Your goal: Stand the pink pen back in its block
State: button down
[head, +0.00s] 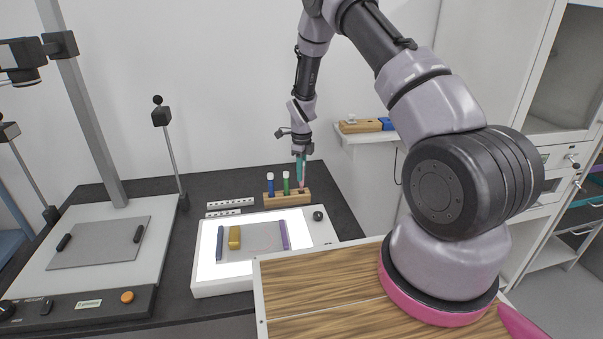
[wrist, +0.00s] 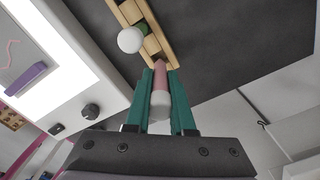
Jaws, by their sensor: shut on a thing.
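The pink pen (wrist: 160,76) with a white cap is between the teal fingers of my gripper (wrist: 162,84), which is shut on it. In the head view my gripper (head: 300,168) points down over the right end of the wooden block (head: 287,201). The pen's pink lower part (head: 302,184) shows just under the fingers, close to upright. Its lower end meets the block's right end in both views; I cannot tell how deep it sits in a hole. A blue pen (head: 270,186) and a green pen (head: 286,184) stand in the block to the left.
A lit white panel (head: 208,245) with a purple bar (head: 284,235) and a yellow block (head: 234,238) lies in front of the pen block. White slotted strips (head: 230,202) lie to its left. Dark bench top is free behind and to the right.

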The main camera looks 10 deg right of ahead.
aim_at(301, 185)
jog(key=shift+f, duration=1.75)
dwell(0.3)
jog(key=c, duration=0.7)
grip_release()
jog(key=shift+o, duration=0.4)
jog(key=o, duration=0.5)
jog(key=shift+r, duration=3.5)
